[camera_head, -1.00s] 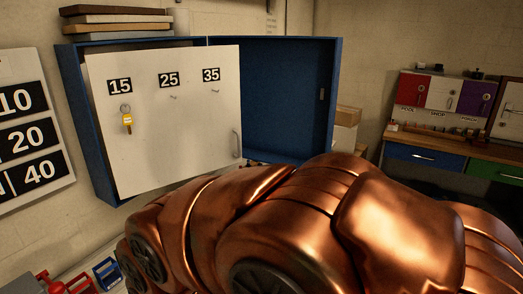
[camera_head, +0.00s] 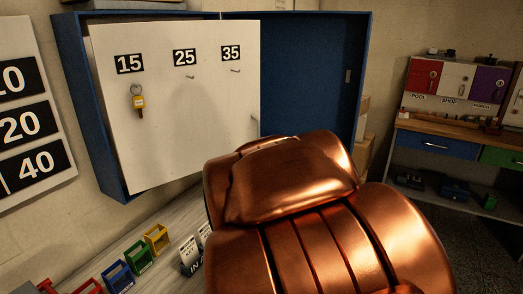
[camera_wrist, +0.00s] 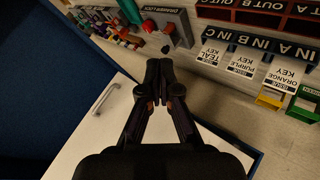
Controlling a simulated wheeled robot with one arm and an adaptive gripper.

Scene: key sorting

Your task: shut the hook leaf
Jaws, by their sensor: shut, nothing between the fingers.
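The hook leaf (camera_head: 180,105) is a white panel with hooks labelled 15, 25 and 35, standing ajar in the blue cabinet (camera_head: 88,110) in the head view. A key with a yellow tag (camera_head: 139,101) hangs under 15; the other two hooks are bare. In the wrist view the leaf (camera_wrist: 75,150) lies behind my gripper (camera_wrist: 162,75), with its metal handle (camera_wrist: 102,100) left of the fingers. My gripper is shut and empty, apart from the handle. Contact with the leaf cannot be told. In the head view my copper arm hides the gripper and most of the handle.
The open blue cabinet door (camera_head: 315,90) is to the right of the leaf. Below are colored trays (camera_head: 138,255) and white key cards (camera_head: 190,252) on the bench. A workbench with colored boxes (camera_head: 460,90) stands at the right.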

